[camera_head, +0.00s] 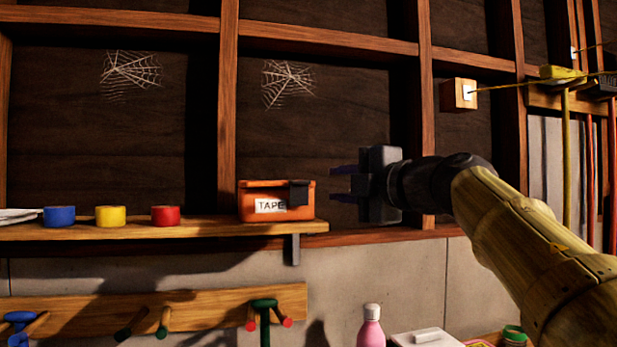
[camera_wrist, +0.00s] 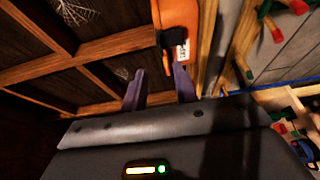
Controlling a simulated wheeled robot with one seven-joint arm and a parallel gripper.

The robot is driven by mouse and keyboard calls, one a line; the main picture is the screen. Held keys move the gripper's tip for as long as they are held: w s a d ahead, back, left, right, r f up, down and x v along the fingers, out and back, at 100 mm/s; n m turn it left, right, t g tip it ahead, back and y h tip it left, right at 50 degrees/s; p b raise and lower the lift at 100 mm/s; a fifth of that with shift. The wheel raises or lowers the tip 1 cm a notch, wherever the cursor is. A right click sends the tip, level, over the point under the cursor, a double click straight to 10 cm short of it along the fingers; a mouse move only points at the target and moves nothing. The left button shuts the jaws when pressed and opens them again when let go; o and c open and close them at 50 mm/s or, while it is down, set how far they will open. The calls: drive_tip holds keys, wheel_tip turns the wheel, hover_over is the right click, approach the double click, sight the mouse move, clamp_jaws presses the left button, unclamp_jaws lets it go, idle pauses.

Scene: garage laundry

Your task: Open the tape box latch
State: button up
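The orange tape box (camera_head: 257,213) with a white TAPE label sits on the right end of the wooden shelf. Its dark latch (camera_head: 299,193) is on the front right side, and it looks closed over the lid edge. My gripper (camera_head: 345,183) is to the right of the box, with its fingers pointing left toward it and a gap between. The fingers are apart and empty. In the wrist view the box (camera_wrist: 180,22) is ahead of the finger tips, with the dark latch (camera_wrist: 172,39) near the right finger.
Blue (camera_head: 59,216), yellow (camera_head: 110,216) and red (camera_head: 165,215) tape rolls stand on the shelf (camera_head: 150,231) left of the box. A peg rail (camera_head: 160,310) hangs below. Wooden wall studs (camera_head: 427,110) stand behind my gripper. A pink bottle (camera_head: 371,328) is lower down.

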sight(304, 183)
drive_tip(key=p+x, duration=0.2)
drive_tip(key=x, duration=0.7)
drive_tip(key=shift+w+a+p, duration=0.2)
drive_tip(key=shift+w+p, duration=0.1)
drive_tip(key=shift+p, duration=0.1)
clamp_jaws()
